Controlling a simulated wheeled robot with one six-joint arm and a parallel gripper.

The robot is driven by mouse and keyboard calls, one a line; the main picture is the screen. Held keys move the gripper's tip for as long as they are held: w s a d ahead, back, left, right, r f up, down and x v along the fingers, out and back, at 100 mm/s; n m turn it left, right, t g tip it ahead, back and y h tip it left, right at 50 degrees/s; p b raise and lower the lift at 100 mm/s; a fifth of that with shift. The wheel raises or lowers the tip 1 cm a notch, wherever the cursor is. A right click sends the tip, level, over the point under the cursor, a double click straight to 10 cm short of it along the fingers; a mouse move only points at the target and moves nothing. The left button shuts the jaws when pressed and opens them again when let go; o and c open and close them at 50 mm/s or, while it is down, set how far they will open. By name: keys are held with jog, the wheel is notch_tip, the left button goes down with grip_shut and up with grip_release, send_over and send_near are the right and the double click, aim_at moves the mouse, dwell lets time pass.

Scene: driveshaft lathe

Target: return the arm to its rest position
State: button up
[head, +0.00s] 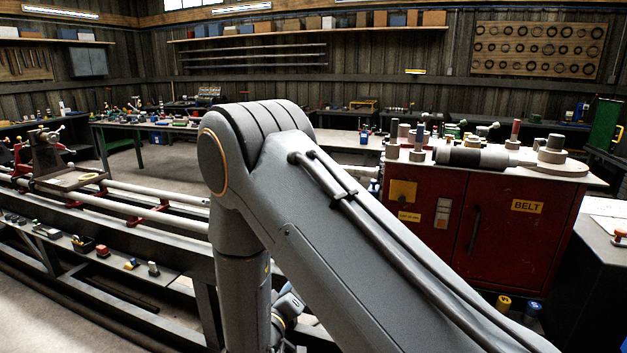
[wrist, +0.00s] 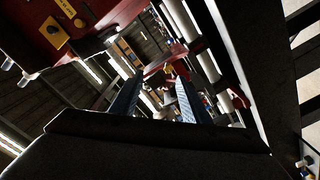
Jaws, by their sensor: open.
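My gripper (wrist: 158,98) shows in the wrist view as two bluish-grey fingers standing apart, with nothing between them. Past the fingers the wrist view shows pale rails (wrist: 192,35) and a red machine body, seen tilted. In the head view my large grey arm fills the middle and lower right. Its elbow is high and its forearm drops down in front of the lathe bed. The gripper's fingers are hidden in the head view.
A red cabinet (head: 437,222) marked BELT stands close on the right. The lathe's long white rails (head: 150,190) run on the left. A lower shelf (head: 100,257) holds small items. A workbench (head: 140,126) stands behind, with open floor (head: 165,165) before it.

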jog(key=w+d+r+m+g+y, duration=0.2)
jog(key=d+g+y, duration=0.3)
jog(key=d+g, duration=0.15)
jog(key=s+d+r+m+g, duration=0.1)
jog(key=s+d+g, duration=0.3)
jog(key=s+d, duration=0.4)
jog(key=s+d+r+m+g+y, duration=0.1)
jog(key=s+d+g, duration=0.4)
jog(key=s, duration=1.4)
jog(key=d+r+m, duration=0.1)
jog(key=d, duration=0.2)
jog(key=shift+d+r, duration=0.25)
jog(key=shift+w, duration=0.1)
